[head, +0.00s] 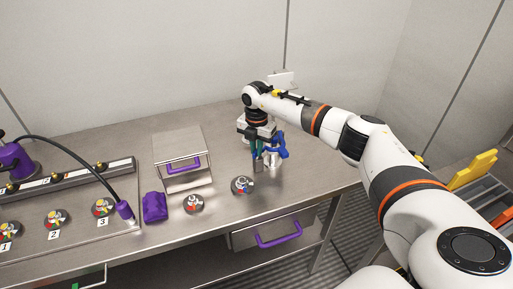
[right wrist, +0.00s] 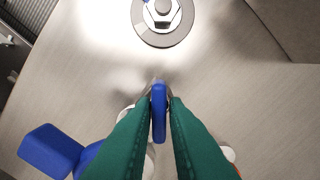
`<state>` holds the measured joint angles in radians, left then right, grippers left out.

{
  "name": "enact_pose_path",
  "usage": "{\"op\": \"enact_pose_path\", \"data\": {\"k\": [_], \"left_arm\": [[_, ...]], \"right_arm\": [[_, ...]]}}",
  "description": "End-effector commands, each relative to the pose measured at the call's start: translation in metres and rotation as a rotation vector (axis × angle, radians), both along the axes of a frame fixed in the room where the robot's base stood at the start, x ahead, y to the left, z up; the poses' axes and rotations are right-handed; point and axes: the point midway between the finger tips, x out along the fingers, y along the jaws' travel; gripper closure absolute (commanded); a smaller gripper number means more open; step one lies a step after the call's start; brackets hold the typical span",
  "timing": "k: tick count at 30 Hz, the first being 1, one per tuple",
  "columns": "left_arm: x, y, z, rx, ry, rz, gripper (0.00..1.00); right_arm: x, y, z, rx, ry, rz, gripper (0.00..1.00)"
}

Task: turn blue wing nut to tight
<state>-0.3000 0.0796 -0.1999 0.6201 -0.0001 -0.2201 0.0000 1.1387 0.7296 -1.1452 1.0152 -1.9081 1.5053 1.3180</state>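The blue wing nut (head: 280,150) stands near the right end of the steel table in the head view, partly covered by my right gripper. In the right wrist view, one blue wing (right wrist: 159,113) stands between the two green fingers, and another blue wing (right wrist: 50,150) sticks out at the lower left. My right gripper (head: 264,163) points down at the wing nut. Its fingers (right wrist: 161,100) are close against both sides of the wing and look closed on it. The nut's centre and base are mostly hidden by the fingers. My left gripper is not in view.
A hex nut on a round washer (right wrist: 162,14) lies near the wing nut. To the left are small round dishes (head: 242,185), a purple item (head: 154,207) and a steel box with a purple handle (head: 180,147). A drawer (head: 270,230) sits under the table's front edge.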

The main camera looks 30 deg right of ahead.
Motion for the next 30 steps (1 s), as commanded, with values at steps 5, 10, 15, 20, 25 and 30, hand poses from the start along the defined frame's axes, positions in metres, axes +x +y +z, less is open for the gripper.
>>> {"op": "enact_pose_path", "data": {"k": [5, 10, 15, 20, 25, 30], "left_arm": [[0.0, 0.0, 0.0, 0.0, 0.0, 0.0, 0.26], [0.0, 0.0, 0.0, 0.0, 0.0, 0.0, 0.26], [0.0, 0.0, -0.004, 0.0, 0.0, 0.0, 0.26], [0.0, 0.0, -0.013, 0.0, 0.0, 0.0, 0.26], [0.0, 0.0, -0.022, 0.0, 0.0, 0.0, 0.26], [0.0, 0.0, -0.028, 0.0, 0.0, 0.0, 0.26]], "right_arm": [[0.0, 0.0, 0.0, 0.001, 0.0, 0.0, 0.69], [-0.001, 0.0, 0.0, 0.001, 0.003, 0.001, 0.69], [0.0, 0.0, 0.009, 0.002, 0.001, 0.001, 0.69], [0.001, 0.0, 0.038, 0.001, -0.004, 0.001, 0.69], [0.0, 0.0, 0.075, 0.001, -0.003, 0.0, 0.69], [0.0, 0.0, 0.104, 0.001, -0.002, 0.0, 0.69]]}}
